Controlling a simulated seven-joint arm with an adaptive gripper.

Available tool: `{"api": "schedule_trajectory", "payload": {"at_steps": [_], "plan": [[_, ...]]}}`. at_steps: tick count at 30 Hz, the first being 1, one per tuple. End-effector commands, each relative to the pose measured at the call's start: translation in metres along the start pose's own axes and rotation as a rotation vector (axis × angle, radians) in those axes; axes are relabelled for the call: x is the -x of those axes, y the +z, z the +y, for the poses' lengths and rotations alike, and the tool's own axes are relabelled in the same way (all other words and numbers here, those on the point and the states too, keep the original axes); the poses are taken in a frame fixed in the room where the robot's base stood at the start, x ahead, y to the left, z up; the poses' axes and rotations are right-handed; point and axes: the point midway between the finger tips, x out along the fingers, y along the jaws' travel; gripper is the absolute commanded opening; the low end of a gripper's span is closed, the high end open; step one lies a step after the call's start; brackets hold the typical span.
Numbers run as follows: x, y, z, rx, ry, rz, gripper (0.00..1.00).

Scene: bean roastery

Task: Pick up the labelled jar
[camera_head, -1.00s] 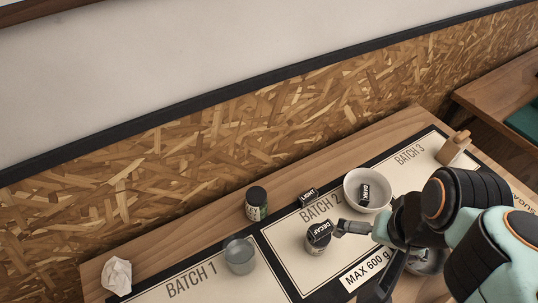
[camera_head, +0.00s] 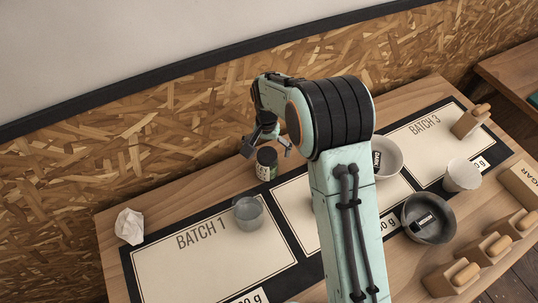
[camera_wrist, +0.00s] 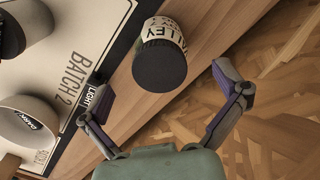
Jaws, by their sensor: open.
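The labelled jar (camera_head: 267,163) has a dark lid and a printed label. It stands upright on the wood at the back edge of the table, behind the mats. In the wrist view the jar (camera_wrist: 160,62) shows its dark lid and part of its lettering. My gripper (camera_head: 267,150) is above the jar, fingers spread to either side. In the wrist view my gripper (camera_wrist: 160,92) is open and empty, with the lid ahead between the fingers and apart from both.
A white bowl (camera_head: 388,153) holds a DARK tag. A LIGHT tag (camera_wrist: 94,98) lies near the left finger. Crumpled paper (camera_head: 130,226) is at left. A metal bowl (camera_head: 430,220) is at right.

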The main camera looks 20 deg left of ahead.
Motion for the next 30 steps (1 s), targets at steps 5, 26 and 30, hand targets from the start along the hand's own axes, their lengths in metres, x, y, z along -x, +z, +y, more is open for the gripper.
{"api": "schedule_trajectory", "payload": {"at_steps": [5, 26, 30], "plan": [[-0.029, 0.0, 0.001, 0.0, 0.001, -0.002, 0.97], [-0.043, 0.0, 0.001, -0.001, 0.0, 0.001, 0.25], [-0.043, 0.0, 0.001, -0.001, -0.001, 0.001, 0.25]]}}
